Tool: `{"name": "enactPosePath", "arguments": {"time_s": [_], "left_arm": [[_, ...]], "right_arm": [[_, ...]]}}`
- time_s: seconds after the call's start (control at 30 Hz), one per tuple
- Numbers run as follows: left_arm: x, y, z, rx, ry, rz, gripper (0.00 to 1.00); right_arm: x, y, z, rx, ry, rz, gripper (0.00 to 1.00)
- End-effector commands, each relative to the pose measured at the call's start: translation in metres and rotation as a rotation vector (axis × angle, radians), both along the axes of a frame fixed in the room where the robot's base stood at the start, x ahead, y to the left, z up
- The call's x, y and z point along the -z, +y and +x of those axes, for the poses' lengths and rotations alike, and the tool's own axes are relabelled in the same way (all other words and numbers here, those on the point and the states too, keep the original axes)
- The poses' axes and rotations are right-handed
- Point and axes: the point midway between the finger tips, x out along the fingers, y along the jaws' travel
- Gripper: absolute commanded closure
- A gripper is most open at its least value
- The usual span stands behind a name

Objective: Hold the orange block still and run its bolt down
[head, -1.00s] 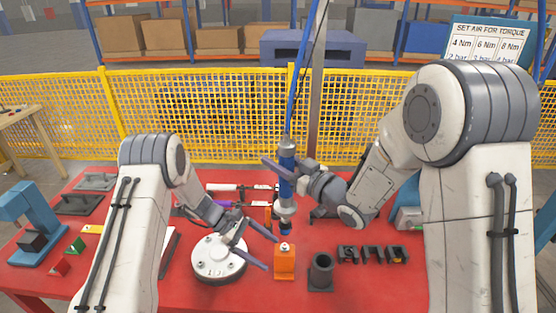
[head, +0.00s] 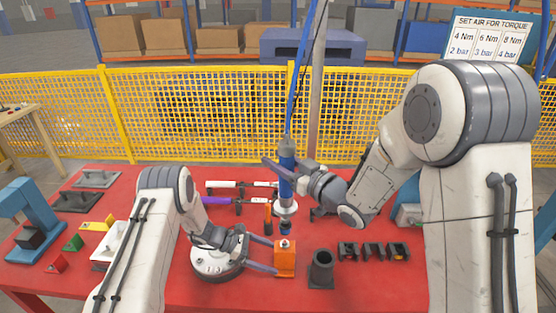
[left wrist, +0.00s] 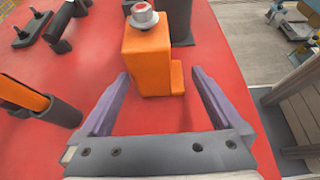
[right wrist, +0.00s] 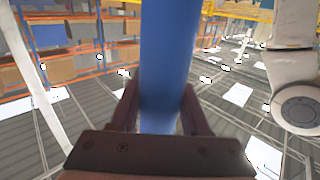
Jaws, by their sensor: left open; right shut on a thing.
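The orange block (head: 285,262) stands on the red table with its bolt (head: 285,243) upright on top. In the left wrist view the block (left wrist: 147,62) and the bolt head (left wrist: 142,16) show close up, ahead of the fingers. My left gripper (head: 262,255) is open, its fingers pointing at the block and apart from its sides. My right gripper (head: 284,172) is shut on the blue air screwdriver (head: 287,180), held upright above the block. The tool's lower tip (head: 285,228) is just above the bolt. The right wrist view shows the blue tool body (right wrist: 166,65) between the fingers.
A dark cylinder holder (head: 321,268) stands right of the block, with dark clamps (head: 372,250) beyond. A blue hose (head: 305,60) rises from the tool. A yellow fence (head: 200,110) stands behind the table.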

Motion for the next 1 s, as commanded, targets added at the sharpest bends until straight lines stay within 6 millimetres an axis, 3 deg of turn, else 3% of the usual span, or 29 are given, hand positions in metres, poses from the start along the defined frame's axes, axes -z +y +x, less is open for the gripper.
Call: {"name": "enactPosePath", "arguments": {"time_s": [0.33, 0.77, 0.8, 1.0], "left_arm": [[0.018, -0.030, 0.000, 0.002, 0.000, 0.000, 0.00], [0.020, -0.036, 0.000, 0.002, 0.001, 0.000, 0.00], [0.020, -0.036, 0.000, 0.002, 0.001, 0.000, 0.04], [0.020, -0.036, 0.000, 0.002, 0.001, 0.000, 0.80]], "right_arm": [[0.018, 0.000, 0.000, 0.000, -0.005, 0.002, 1.00], [0.019, 0.000, 0.000, 0.000, -0.005, 0.002, 1.00], [0.019, 0.000, 0.000, 0.000, -0.005, 0.002, 1.00], [0.019, 0.000, 0.000, 0.000, -0.005, 0.002, 1.00]]}}
